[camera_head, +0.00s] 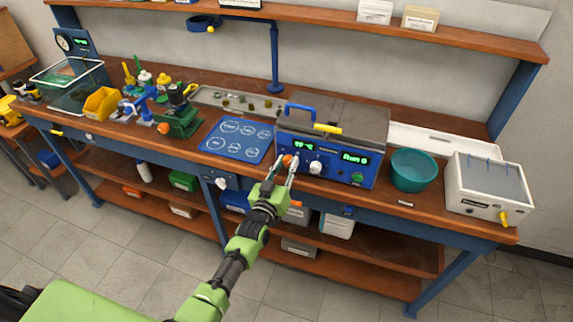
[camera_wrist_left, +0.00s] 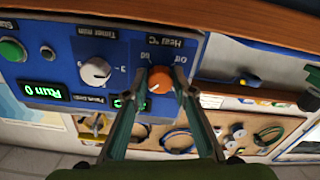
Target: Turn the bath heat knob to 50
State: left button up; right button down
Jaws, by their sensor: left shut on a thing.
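The bath (camera_head: 335,120) is a blue and grey box on the bench in the head view, with a control panel on its front. Its heat knob (camera_wrist_left: 160,79) is orange with a pale pointer mark, under an upside-down "Heat °C" label in the left wrist view. It also shows as a small orange spot in the head view (camera_head: 287,160). My left gripper (camera_wrist_left: 160,82) has its two fingers on either side of the heat knob and is shut on it. The exact pointer reading is too small to tell. My right gripper is not in view.
A white timer knob (camera_wrist_left: 95,71) and a green button (camera_wrist_left: 12,49) share the panel. A blue mat (camera_head: 236,138) lies left of the bath, and a teal bowl (camera_head: 413,168) stands to its right. The floor before the bench is clear.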

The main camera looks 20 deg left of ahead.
pick_arm(q)
jog(key=shift+f, duration=0.15)
jog(key=o, duration=1.1)
jog(key=s, duration=1.2)
jog(key=shift+a, duration=0.2)
